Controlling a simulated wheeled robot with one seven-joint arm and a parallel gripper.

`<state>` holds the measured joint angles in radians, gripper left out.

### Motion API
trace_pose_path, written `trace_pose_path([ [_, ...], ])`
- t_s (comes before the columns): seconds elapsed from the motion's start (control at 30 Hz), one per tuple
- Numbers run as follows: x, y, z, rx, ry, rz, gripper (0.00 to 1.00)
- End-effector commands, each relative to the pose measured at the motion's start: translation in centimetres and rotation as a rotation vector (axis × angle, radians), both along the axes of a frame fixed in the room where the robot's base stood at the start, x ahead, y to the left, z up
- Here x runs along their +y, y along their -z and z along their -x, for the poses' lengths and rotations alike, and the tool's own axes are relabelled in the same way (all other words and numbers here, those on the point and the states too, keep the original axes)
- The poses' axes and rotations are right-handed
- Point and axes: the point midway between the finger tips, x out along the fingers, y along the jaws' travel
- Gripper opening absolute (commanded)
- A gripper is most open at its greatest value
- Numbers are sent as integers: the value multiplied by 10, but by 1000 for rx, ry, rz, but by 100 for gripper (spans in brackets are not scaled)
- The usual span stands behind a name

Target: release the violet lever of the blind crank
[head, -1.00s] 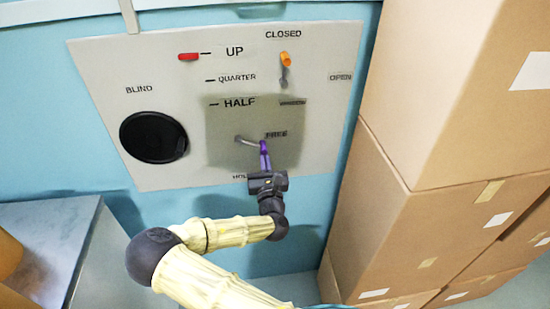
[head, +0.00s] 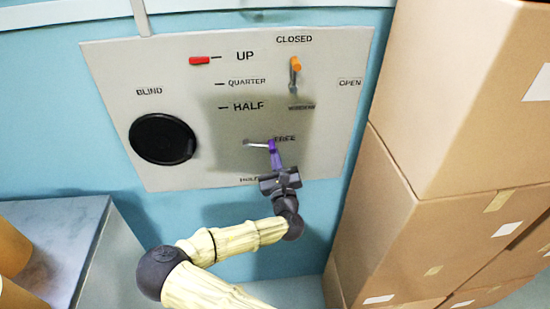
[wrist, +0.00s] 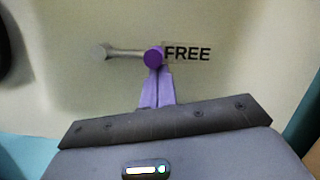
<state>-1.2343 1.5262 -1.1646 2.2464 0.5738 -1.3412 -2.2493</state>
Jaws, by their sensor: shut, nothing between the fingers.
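The violet lever has a grey arm (head: 258,144) reaching right from its pivot, with a violet round knob (wrist: 153,56) at its end. In the wrist view the knob sits right beside the word FREE. My gripper (wrist: 157,76) is shut, its narrow violet fingers just below the knob in the picture with nothing between them. I cannot tell whether the fingertips touch the knob. In the head view my gripper (head: 274,156) covers part of the knob. The grey panel (head: 110,80) also carries a black round dial (head: 162,139) under the word BLIND.
A red marker (head: 199,60) sits beside UP. An orange-knobbed lever (head: 295,64) points up to CLOSED. Stacked cardboard boxes (head: 460,100) stand close on the right. A grey-topped cabinet (head: 65,230) stands at the lower left. HOLD is printed low on the panel, partly hidden.

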Motion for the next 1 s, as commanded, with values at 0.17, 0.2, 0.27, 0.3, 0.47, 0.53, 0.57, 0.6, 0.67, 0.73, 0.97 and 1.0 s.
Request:
trace_pose_path([
  [0.17,-1,5,0,0,1,1,0],
  [0.2,-2,8,0,0,2,1,0],
  [0.27,-4,13,-1,0,3,1,0],
  [0.3,-5,18,-1,0,4,1,0],
  [0.47,-11,38,-2,0,8,2,0],
  [0.53,-13,47,-2,0,9,3,0],
  [0.57,-14,46,4,0,9,3,0],
  [0.6,-14,47,12,1,8,3,0],
  [0.67,-17,49,24,1,9,4,0],
  [0.73,-18,53,38,1,7,5,0],
  [0.97,-28,62,78,1,13,3,0],
  [1.0,-29,63,82,1,13,3,0],
])
